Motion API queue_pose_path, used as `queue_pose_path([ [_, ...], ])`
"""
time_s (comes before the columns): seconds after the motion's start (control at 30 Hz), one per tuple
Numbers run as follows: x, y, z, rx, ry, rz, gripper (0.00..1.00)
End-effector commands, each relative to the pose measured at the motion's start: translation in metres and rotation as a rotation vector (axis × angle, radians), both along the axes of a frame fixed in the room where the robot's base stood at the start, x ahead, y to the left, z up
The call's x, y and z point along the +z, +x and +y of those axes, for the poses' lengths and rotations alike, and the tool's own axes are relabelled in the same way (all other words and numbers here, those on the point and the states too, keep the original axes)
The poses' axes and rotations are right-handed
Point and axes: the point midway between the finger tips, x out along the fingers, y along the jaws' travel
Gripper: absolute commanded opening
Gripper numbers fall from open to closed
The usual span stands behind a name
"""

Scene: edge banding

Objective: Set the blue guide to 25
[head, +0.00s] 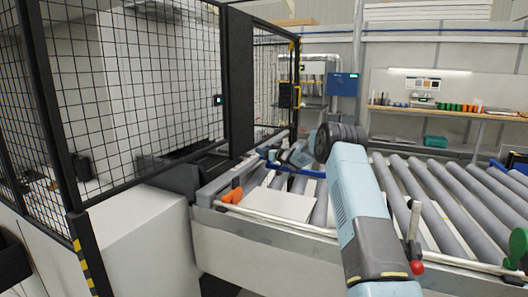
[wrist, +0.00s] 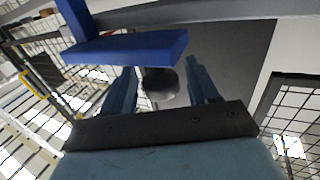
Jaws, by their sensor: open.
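The blue guide (head: 308,172) is a long blue bar lying across the roller conveyor beside the fenced machine. In the wrist view a blue block on an upright blue piece (wrist: 130,48) crosses the upper left, in front of and partly over my left finger. My gripper (wrist: 162,82) is open, with its two blue fingers apart and nothing clearly held between them. In the head view my gripper (head: 285,158) is small and partly hidden by my arm, close to the blue guide. I cannot tell whether it touches the guide. No scale or number can be read.
A pale flat panel (head: 272,204) lies on the rollers, with an orange piece (head: 232,195) at its left. Grey rollers (head: 440,195) fill the right. A red-knobbed lever (head: 415,265) stands at the near rail. Black mesh fencing (head: 135,85) closes off the left.

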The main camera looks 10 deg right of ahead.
Motion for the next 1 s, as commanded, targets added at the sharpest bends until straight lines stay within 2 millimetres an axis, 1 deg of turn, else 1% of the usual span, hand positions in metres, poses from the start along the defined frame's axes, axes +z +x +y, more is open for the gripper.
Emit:
queue_pose_path([
  [0.23,0.0004,0.0004,-0.0001,0.000,0.000,0.000,0.59],
  [0.83,0.0007,0.0004,-0.0010,-0.001,0.001,-0.001,0.02],
  [0.87,0.0007,0.0004,-0.0010,-0.001,0.001,-0.001,0.00],
  [1.0,0.0007,0.0004,-0.0012,-0.002,0.001,-0.001,0.00],
])
